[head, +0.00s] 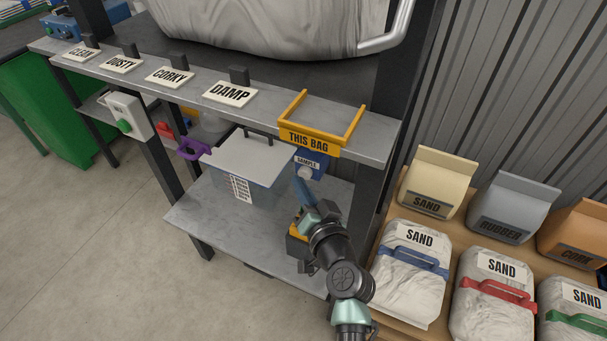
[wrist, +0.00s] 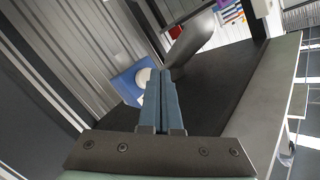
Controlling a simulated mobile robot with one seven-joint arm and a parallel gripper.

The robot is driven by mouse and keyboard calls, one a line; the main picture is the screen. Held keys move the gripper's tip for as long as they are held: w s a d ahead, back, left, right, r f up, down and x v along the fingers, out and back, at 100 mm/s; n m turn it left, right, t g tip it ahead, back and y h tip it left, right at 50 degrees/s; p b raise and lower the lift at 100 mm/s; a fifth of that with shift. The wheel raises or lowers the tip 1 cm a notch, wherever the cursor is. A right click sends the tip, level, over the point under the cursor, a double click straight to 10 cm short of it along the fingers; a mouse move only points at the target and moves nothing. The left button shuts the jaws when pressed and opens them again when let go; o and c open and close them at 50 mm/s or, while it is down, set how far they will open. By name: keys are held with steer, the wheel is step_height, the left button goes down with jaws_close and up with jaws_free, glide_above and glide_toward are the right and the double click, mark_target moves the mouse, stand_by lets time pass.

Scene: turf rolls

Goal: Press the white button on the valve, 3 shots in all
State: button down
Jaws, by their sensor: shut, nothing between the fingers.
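The valve is a blue box labelled SAMPLE (head: 314,161), fixed under the front edge of the grey shelf below the yellow THIS BAG frame. Its round white button (head: 305,173) faces outward on its lower part. In the wrist view the blue valve (wrist: 124,86) and the white button (wrist: 142,77) show just left of my fingertips. My gripper (head: 299,182) has its blue fingers shut and empty, pointing up at the button from just below. The fingers also show together in the wrist view (wrist: 161,78). I cannot tell whether the tips touch the button.
A lidded clear bin (head: 250,160) stands left of the valve on the lower shelf. The yellow frame (head: 318,137) sits above it. A dark shelf leg (head: 366,190) stands to the right. Beyond it, several sand, rubber and cork bags (head: 405,275) fill a wooden bench.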

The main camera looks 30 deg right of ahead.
steer(key=shift+w+d+b, duration=0.3)
steer(key=shift+d+b, duration=0.1)
steer(key=shift+d, duration=0.05)
stand_by(1.1)
steer(key=shift+s+a, duration=0.6)
steer(key=shift+a, duration=0.15)
steer(key=shift+s+a+p, duration=0.45)
steer(key=shift+s+a, duration=0.35)
steer(key=shift+a, duration=0.2)
steer(key=shift+s+a+p, duration=0.45)
steer(key=shift+s+a, duration=0.3)
steer(key=shift+a, duration=0.25)
